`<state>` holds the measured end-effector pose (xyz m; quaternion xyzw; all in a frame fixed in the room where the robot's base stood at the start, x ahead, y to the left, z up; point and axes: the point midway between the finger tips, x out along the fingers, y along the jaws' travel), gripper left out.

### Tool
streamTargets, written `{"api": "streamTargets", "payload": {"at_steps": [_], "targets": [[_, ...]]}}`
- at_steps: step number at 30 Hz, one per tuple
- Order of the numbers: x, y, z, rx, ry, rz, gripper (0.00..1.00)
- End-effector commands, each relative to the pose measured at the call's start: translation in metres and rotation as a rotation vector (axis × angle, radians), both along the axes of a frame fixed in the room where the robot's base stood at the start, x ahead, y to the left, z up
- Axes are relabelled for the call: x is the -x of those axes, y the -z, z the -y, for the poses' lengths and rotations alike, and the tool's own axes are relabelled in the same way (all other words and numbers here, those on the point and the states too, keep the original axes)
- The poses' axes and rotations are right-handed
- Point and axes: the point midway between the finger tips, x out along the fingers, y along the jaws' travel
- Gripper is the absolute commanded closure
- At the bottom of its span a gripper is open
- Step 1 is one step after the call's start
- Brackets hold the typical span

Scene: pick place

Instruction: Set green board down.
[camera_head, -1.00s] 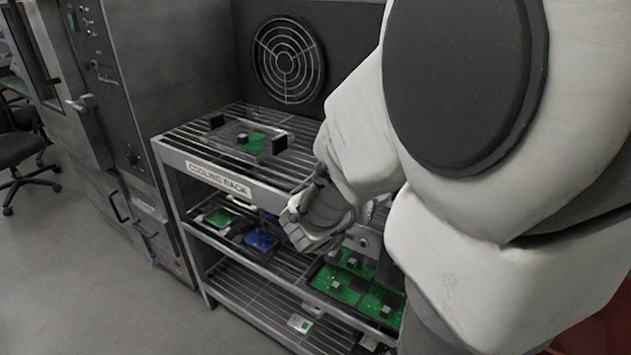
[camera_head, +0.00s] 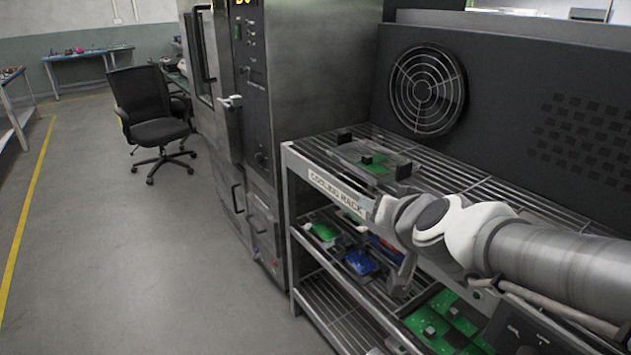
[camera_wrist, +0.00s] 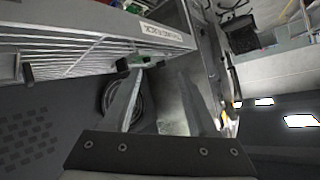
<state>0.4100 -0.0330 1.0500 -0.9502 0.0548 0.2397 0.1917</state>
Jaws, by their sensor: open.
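A green board (camera_head: 376,166) sits in a clear holder with black blocks on the top shelf of the cooling rack (camera_head: 322,182). A green patch in the wrist view (camera_wrist: 138,60) appears to be this board. Another green board (camera_head: 324,231) lies on the shelf below, left of a blue board (camera_head: 361,262). The frames do not show which green board is meant.
A dark tray with several green boards (camera_head: 432,331) is at the lower right, partly hidden by my arm. A tall metal cabinet (camera_head: 262,115) stands left of the rack. A black office chair (camera_head: 150,110) is beyond it. The floor at left is clear.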

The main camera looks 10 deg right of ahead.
Motion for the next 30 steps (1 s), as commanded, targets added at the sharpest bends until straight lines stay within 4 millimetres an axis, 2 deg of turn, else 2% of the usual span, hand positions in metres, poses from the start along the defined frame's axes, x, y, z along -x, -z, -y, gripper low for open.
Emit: {"api": "streamTargets", "payload": {"at_steps": [3, 8, 12, 18, 22, 30], "targets": [[0.024, -0.003, -0.031, 0.010, -0.145, -0.068, 0.41], [0.069, 0.007, -0.054, 0.072, -0.285, -0.220, 0.41], [0.111, 0.019, -0.053, 0.156, -0.330, -0.374, 0.41], [0.153, 0.029, -0.038, 0.252, -0.310, -0.533, 0.41], [0.163, 0.030, -0.033, 0.277, -0.296, -0.574, 0.41], [0.164, 0.031, -0.032, 0.280, -0.296, -0.579, 0.41]]}}
